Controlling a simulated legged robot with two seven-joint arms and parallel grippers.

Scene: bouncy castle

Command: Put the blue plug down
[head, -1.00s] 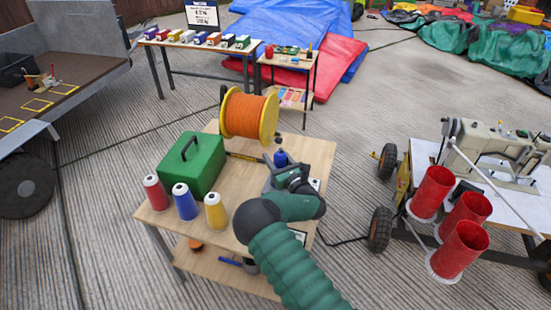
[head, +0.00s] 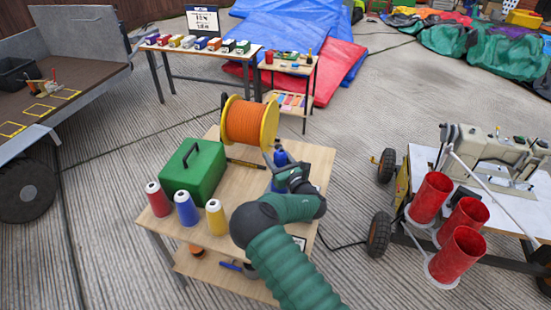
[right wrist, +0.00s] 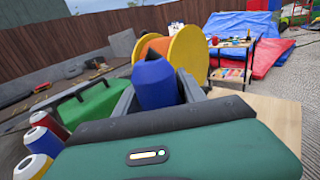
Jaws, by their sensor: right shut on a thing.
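The blue plug (head: 280,157) is in my right gripper (head: 281,172), over the right part of the wooden table (head: 233,201). In the right wrist view the blue plug (right wrist: 154,84) stands up between the two grey fingers, which are shut on it. Its lower part is hidden by the gripper. I cannot tell whether its lower end touches the table. My left gripper is not in view.
A green box (head: 195,170), an orange cable reel (head: 249,122) and red, blue and yellow thread spools (head: 186,207) stand on the same table. Red tubes (head: 457,247) and a sewing machine (head: 490,155) are at the right. The table's right front is partly hidden by my arm.

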